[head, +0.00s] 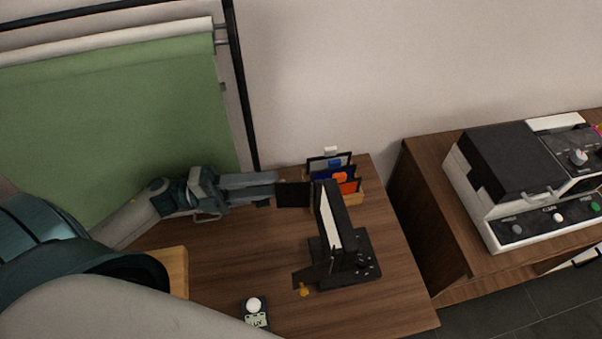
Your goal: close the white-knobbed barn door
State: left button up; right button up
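A black light panel (335,222) with a pale front face stands on the wooden table, its face to the left. A black barn door flap (293,195) sticks out leftward from its far side. A second dark flap (309,275) is at the near side, with an amber knob (304,289) beside it. No white knob shows clearly on either flap. My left gripper (276,189) comes in from the left, its fingertips at the outer edge of the far flap. I cannot tell whether they touch or grip it. My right gripper is not in view.
Behind the panel a wooden rack (351,194) holds coloured cards. A small meter (255,312) with a white dome lies at the front of the table (215,265). A green backdrop (120,120) hangs behind my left arm. A machine (510,165) stands on a cabinet at right.

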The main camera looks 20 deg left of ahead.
aim_at(293, 190)
pick_arm(q)
jog(key=p+x, duration=0.2)
jog(key=x, duration=0.5)
jog(key=shift+w+d+p, duration=0.2)
jog(key=shift+d+p, duration=0.05)
jog(key=shift+p, duration=0.05)
jog(key=shift+c, duration=0.3)
grip_shut()
